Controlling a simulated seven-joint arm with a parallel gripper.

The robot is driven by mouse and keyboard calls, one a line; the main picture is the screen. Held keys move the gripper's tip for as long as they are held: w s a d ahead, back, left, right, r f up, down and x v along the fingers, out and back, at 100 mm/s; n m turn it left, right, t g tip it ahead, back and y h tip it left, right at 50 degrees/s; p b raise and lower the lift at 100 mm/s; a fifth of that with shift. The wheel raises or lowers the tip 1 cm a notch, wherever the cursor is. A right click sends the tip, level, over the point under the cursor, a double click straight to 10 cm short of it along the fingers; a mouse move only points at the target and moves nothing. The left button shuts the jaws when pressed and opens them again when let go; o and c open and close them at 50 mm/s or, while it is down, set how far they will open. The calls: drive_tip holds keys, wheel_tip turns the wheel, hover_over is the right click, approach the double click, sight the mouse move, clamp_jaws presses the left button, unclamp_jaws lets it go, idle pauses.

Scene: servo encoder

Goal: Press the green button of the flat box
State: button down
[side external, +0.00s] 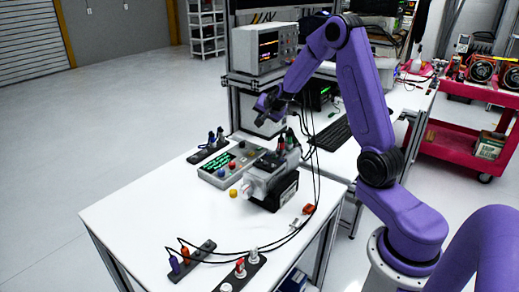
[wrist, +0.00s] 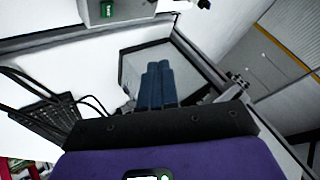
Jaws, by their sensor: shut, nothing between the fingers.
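The flat box (side external: 226,168) lies on the white table in the side view, a grey case with a dark display showing green text.
A grey and black servo motor (side external: 272,184) with cables stands right of the box. A yellow knob (side external: 233,193) lies in front. Connector strips (side external: 192,262) sit at the table's front and back. An instrument (side external: 264,48) stands on the rack behind. The table's left part is clear.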

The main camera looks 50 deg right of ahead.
idle(0.3)
approach(259, 147)
drive_tip(key=shift+w+d+f, duration=0.35)
drive_tip(key=shift+w+f, duration=0.05)
drive_tip(key=shift+w, duration=0.45)
drive_tip(key=shift+w+d+f, duration=0.35)
drive_tip(key=shift+w+f, duration=0.1)
drive_tip(key=shift+w, duration=0.35)
drive_tip(key=shift+w+d+f, duration=0.4)
drive_tip(key=shift+w, duration=0.45)
drive_tip(key=shift+f, duration=0.4)
drive_tip(key=shift+f, duration=0.15)
idle(0.6)
drive_tip(key=shift+s+f, duration=0.2)
drive_tip(key=shift+f, duration=0.45)
idle(0.7)
drive_tip(key=shift+r, duration=0.95)
drive_tip(key=shift+r, duration=0.15)
